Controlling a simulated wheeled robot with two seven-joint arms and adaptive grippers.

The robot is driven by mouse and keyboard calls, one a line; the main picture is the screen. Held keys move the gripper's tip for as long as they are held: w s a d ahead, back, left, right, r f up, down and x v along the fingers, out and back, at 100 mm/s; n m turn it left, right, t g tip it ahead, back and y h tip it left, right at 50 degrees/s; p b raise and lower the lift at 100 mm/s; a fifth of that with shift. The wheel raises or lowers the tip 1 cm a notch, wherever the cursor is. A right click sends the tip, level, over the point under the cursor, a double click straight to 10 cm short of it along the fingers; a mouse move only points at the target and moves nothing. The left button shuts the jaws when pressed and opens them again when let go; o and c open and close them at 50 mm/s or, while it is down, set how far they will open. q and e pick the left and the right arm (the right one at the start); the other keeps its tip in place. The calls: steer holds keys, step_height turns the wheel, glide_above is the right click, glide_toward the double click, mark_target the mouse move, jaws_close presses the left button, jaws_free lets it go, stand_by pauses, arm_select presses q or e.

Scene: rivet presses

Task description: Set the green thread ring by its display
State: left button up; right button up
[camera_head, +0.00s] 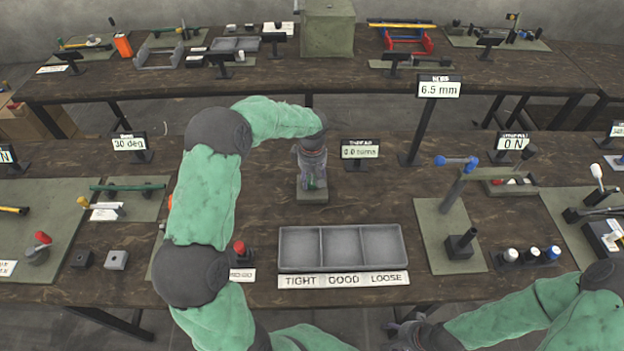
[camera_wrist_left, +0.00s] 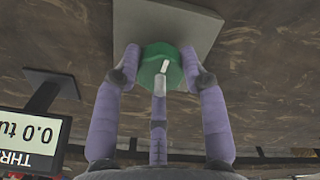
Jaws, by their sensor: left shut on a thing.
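The green thread ring (camera_wrist_left: 160,66) sits between the fingers of my left gripper (camera_wrist_left: 160,72) in the left wrist view, with a white mark on its face. The gripper is shut on it, over a grey base plate (camera_head: 312,193). In the head view my left gripper (camera_head: 313,180) points down at this plate, and only a bit of green shows between its fingers. The thread display (camera_head: 360,149) stands just right of it and reads about 0.0 turns; it shows upside down in the left wrist view (camera_wrist_left: 30,138). My right gripper (camera_head: 408,335) is low at the front edge, its fingers unclear.
A grey three-part tray (camera_head: 342,268) labelled TIGHT, GOOD, LOOSE lies in front of the plate. A red-topped gauge (camera_head: 239,249) stands near my left forearm. A 6.5 mm display (camera_head: 439,88) on a tall post stands to the right.

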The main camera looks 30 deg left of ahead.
mark_target(313, 180)
arm_select(q)
steer(key=shift+s+d+f+n, duration=0.1)
steer(key=shift+d+n, duration=0.05)
steer(key=shift+n, duration=0.35)
steer(key=o, duration=1.1)
steer(key=shift+o, duration=0.2)
steer(key=shift+r, duration=0.65)
step_height(313, 180, up, 11)
